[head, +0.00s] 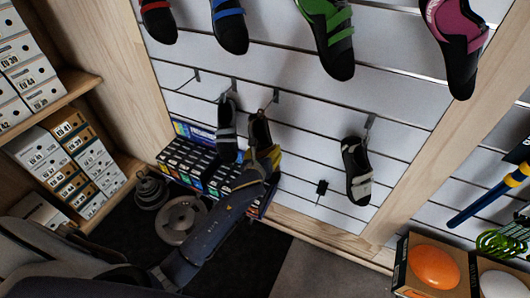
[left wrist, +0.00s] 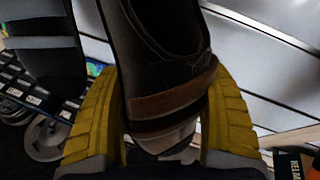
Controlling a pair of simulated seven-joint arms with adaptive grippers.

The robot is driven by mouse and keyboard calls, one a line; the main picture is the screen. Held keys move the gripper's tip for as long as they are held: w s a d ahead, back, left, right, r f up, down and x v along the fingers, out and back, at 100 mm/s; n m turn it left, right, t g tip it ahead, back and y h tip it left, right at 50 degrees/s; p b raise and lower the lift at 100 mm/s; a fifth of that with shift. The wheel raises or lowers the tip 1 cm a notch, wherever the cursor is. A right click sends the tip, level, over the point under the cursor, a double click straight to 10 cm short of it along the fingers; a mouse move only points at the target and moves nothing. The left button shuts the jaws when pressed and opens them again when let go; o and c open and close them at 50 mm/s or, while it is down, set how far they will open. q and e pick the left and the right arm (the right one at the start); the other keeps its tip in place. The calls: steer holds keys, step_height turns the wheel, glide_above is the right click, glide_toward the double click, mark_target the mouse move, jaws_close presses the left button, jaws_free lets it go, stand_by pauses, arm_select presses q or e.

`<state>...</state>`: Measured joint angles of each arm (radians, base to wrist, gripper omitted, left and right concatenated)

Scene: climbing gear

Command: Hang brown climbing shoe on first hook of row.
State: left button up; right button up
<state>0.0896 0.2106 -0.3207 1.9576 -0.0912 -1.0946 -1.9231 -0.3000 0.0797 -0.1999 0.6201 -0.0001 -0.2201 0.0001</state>
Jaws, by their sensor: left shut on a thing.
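The brown climbing shoe (head: 259,131) is dark, with a brown strap. In the left wrist view, the shoe (left wrist: 168,65) sits between the two yellow fingers. My left gripper (head: 266,160) is shut on its lower part, toe down. The shoe's top is close to the third hook from the left (head: 275,96); I cannot tell whether its loop is on that hook. The leftmost hook of the row (head: 196,76) is bare. The second hook (head: 233,84) bears a black and grey shoe (head: 227,130). My right gripper is not in view.
A black and white shoe (head: 357,172) hangs from the right hook (head: 370,121). Several coloured shoes hang above on the slatted wall. A display of small boxes (head: 190,160) stands below the row, with weight plates (head: 181,220) on the floor. Shoeboxes fill the left shelves.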

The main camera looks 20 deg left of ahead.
arm_select(q)
steer(key=shift+s+a+r, duration=0.1)
steer(key=shift+s+a, duration=0.05)
steer(key=shift+s, duration=1.3)
steer(key=shift+s, duration=0.1)
steer(key=shift+s, duration=0.25)
steer(key=s, duration=0.8)
steer(key=shift+s+a+r, duration=0.15)
steer(key=shift+a+r, duration=0.25)
steer(key=shift+r, duration=0.05)
steer(key=w+d+r+h, duration=0.1)
steer(key=w+r, duration=0.1)
steer(key=r, duration=0.5)
steer(key=w+d+r+m, duration=0.1)
steer(key=w+d+r, duration=0.1)
steer(key=r, duration=0.6)
steer(key=shift+w+d+h, duration=0.15)
steer(key=shift+d+h, duration=0.05)
steer(key=shift+h, duration=0.2)
